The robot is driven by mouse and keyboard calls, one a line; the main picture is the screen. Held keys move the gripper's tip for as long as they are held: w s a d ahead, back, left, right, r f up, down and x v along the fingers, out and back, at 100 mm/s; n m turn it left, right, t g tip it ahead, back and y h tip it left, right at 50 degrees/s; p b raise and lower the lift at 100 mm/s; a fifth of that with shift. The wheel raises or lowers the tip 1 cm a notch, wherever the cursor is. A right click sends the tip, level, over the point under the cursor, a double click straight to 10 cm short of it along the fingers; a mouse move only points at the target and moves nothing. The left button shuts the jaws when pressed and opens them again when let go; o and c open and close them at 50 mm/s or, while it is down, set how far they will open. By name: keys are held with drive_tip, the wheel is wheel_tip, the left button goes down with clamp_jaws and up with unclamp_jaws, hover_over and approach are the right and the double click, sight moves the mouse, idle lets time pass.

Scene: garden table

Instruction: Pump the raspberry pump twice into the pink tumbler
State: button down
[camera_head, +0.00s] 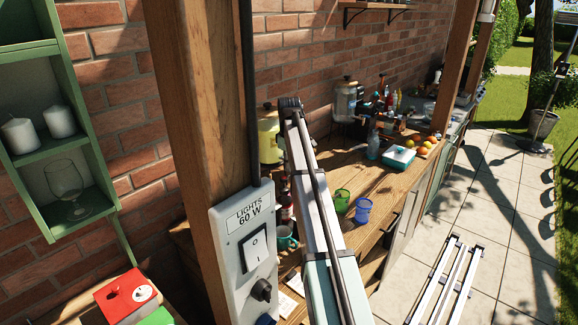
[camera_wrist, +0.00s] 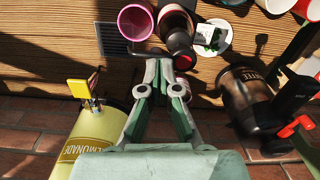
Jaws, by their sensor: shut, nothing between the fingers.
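The pink tumbler (camera_wrist: 136,21) stands near the top of the wrist view, beside a dark bottle with a black pump-like top (camera_wrist: 178,42) and a red band. I cannot read a raspberry label on it. In the wrist view my gripper (camera_wrist: 164,64) is shut and empty, its fingertips close to the bottle's black top; I cannot tell whether they touch. In the head view a dark bottle with a red label (camera_head: 287,203) stands left of my arm; I cannot tell whether it is the same one. My gripper and the pink tumbler are not visible there.
A yellow lemonade dispenser (camera_wrist: 92,133) stands left of my gripper, and a dark coffee container (camera_wrist: 243,92) right of it. Green (camera_head: 342,200) and blue (camera_head: 363,210) tumblers stand on the wooden table (camera_head: 318,165). A brick wall (camera_head: 300,58) borders its back.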

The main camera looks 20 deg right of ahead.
drive_tip(key=shift+f, duration=0.5)
drive_tip(key=shift+f, duration=0.3)
drive_tip(key=shift+f+b, duration=0.5)
drive_tip(key=shift+f, duration=0.75)
drive_tip(key=shift+r, duration=0.15)
idle(0.5)
drive_tip(key=shift+r+p, duration=1.05)
drive_tip(key=shift+r, duration=0.85)
